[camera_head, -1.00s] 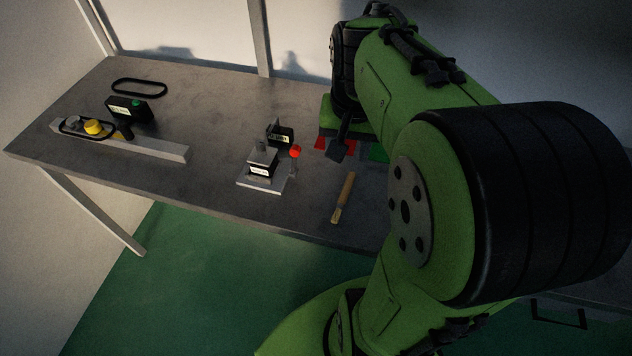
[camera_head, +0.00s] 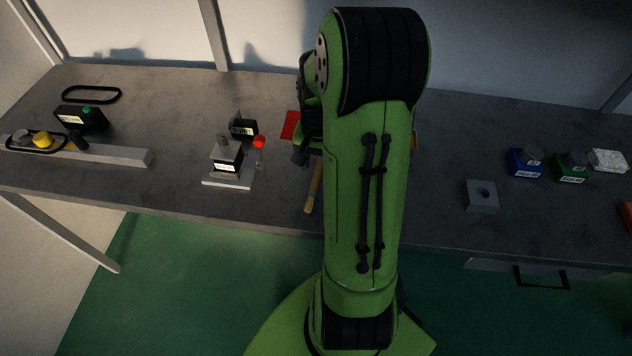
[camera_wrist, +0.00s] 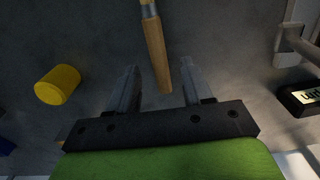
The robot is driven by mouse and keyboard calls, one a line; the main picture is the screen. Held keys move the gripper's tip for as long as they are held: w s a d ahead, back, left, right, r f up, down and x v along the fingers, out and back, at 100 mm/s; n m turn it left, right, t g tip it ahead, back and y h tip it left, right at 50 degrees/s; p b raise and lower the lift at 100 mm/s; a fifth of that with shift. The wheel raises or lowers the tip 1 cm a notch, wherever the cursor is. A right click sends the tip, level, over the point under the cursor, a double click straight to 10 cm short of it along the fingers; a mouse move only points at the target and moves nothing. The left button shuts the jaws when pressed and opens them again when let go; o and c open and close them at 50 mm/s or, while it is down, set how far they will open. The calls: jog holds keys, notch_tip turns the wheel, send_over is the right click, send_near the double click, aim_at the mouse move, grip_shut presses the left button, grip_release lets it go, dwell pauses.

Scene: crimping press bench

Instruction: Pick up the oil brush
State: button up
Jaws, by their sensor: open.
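The oil brush (camera_head: 314,186) lies on the bench near its front edge, with its wooden handle pointing away from me; my arm hides part of it. In the wrist view its wooden handle (camera_wrist: 157,52) reaches down from the top edge, and its end appears between the two fingers. My gripper (camera_wrist: 159,72) is open, with nothing held between the fingers. I cannot tell how far above the handle the fingers are. In the head view my arm mostly hides the gripper.
A small press (camera_head: 228,162) with a red-knobbed lever (camera_head: 259,143) stands left of the brush. A yellow cylinder (camera_wrist: 57,85) lies left of the gripper in the wrist view. A grey block with a hole (camera_head: 482,195) and blue (camera_head: 524,163) and green (camera_head: 571,167) boxes sit right.

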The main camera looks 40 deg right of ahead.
aim_at(318, 172)
notch_tip(318, 172, down, 2)
jog(key=shift+w+f, duration=0.1)
grip_shut()
notch_tip(318, 172, up, 10)
jog(key=p, duration=0.2)
jog(key=shift+r+p, duration=0.2)
jog(key=shift+p, duration=0.1)
jog(key=c, duration=0.7)
grip_release()
grip_shut()
